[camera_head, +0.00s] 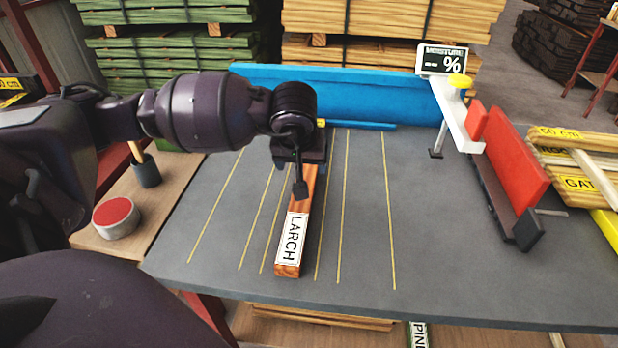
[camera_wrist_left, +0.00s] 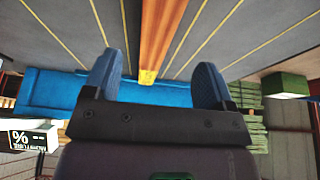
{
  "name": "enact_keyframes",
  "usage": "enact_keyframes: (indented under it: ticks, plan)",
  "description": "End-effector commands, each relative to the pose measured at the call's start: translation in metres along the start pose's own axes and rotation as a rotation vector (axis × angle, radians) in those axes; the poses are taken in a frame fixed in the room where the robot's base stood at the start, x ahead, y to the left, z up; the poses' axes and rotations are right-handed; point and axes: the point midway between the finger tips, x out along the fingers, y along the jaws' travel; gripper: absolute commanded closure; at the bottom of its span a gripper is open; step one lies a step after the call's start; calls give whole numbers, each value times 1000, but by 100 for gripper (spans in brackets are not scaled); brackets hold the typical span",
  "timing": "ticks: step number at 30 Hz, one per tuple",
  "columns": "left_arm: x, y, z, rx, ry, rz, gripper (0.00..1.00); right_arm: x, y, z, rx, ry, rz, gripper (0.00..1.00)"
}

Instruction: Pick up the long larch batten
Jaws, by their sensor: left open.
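The long larch batten (camera_head: 291,233) is a reddish-brown wooden bar with a white LARCH label on its near end. It lies on the grey table, pointing away from me. My left gripper (camera_head: 302,178) is over the far part of the batten and hides some of it. In the left wrist view, the left gripper (camera_wrist_left: 157,66) is open, with blue fingers wide apart. The batten (camera_wrist_left: 160,36) shows between the lines of the fingers, its yellowish end nearest the palm. I cannot tell how high the fingers are above it. My right gripper is not in view.
A blue fence (camera_head: 375,95) runs along the table's back. A moisture display (camera_head: 444,60) and a red upright block (camera_head: 515,160) stand at the right. A round red-topped tin (camera_head: 117,218) is at the left. The grey table (camera_head: 440,250) is clear around the batten.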

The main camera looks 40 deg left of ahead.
Motion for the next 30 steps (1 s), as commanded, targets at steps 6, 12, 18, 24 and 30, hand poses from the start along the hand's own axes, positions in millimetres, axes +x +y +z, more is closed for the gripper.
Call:
enact_keyframes:
  ticks: [6, 12, 18, 24, 30]
  plan:
    - [28, 0, 1, 0, -5, 0, 22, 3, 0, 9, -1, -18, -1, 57]
    - [41, 1, 0, -3, -6, -1, 22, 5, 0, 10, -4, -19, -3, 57]
    - [70, 2, -2, -1, -10, -2, 22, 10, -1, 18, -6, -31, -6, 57]
    - [80, 2, -4, -1, -4, 1, 22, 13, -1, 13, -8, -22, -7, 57]
    - [78, 2, -5, -1, -2, 1, 30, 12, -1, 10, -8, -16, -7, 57]
